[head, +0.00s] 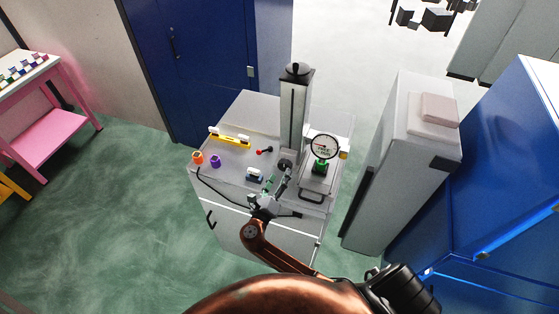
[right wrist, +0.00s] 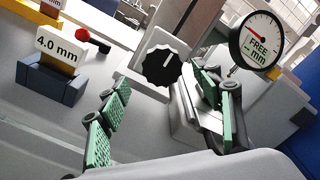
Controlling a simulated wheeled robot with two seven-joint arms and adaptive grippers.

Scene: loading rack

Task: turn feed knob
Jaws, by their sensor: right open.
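The feed knob (right wrist: 161,64) is black and fluted with a white pointer line, set on a pale housing at the foot of a grey column (head: 293,115). In the head view the knob (head: 285,162) sits just beyond my right gripper (head: 278,177). In the right wrist view my right gripper (right wrist: 161,79) is open, with one green-padded finger left of the knob and the other to its right. The fingers show no contact with the knob. A dial gauge (right wrist: 255,43) reading "FREE -- mm" stands to the right; it also shows in the head view (head: 324,147). My left gripper is not in view.
A block marked 4.0 mm (right wrist: 59,48) sits in a dark blue holder (right wrist: 50,82), left of the knob. A red-balled lever (head: 264,150), a yellow rack (head: 230,139), and orange (head: 198,157) and purple (head: 215,160) pieces are on the grey cabinet top.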

